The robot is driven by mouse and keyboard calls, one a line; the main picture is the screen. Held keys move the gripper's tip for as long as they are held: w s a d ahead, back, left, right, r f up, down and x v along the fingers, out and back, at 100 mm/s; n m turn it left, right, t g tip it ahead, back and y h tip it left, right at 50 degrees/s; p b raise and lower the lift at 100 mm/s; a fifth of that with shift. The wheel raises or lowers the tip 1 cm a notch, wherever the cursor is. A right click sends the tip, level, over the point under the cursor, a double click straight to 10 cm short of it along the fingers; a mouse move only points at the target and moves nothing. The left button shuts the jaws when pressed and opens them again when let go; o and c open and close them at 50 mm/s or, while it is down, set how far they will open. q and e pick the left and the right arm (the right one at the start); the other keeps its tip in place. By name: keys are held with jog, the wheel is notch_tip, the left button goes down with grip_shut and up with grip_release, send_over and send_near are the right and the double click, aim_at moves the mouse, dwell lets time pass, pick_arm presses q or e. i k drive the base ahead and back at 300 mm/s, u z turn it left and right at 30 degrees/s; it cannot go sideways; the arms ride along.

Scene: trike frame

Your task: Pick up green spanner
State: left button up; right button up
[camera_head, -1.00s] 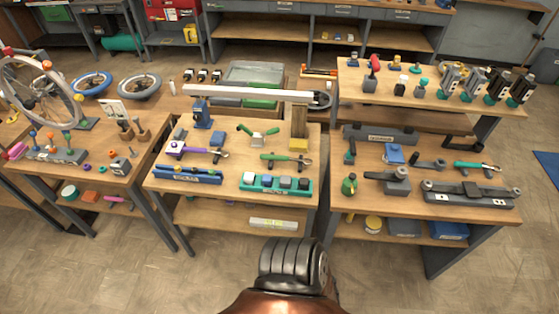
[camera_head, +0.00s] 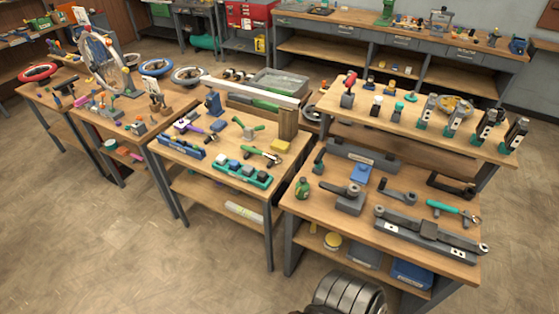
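A spanner with a green handle (camera_head: 262,155) and a metal head lies on the middle table, near its right side, behind a teal tray of blocks. A second spanner-like tool with a teal-green handle (camera_head: 452,210) lies on the right table, near its right edge. A green plier-like tool (camera_head: 249,130) is farther back on the middle table. Neither of my grippers shows. Only a dark ribbed part of my own body is at the bottom edge. Nothing is seen touching the green-handled tools.
The middle table (camera_head: 197,168) also holds a purple-handled tool (camera_head: 189,126) and the teal tray (camera_head: 243,177). The right table (camera_head: 318,207) carries grey fixtures and a green bottle (camera_head: 302,188), with a raised shelf (camera_head: 348,112) behind. Open floor (camera_head: 90,240) lies at the front left.

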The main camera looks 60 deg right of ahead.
aim_at(261, 153)
jog(key=k, duration=0.15)
jog(key=z, duration=1.05)
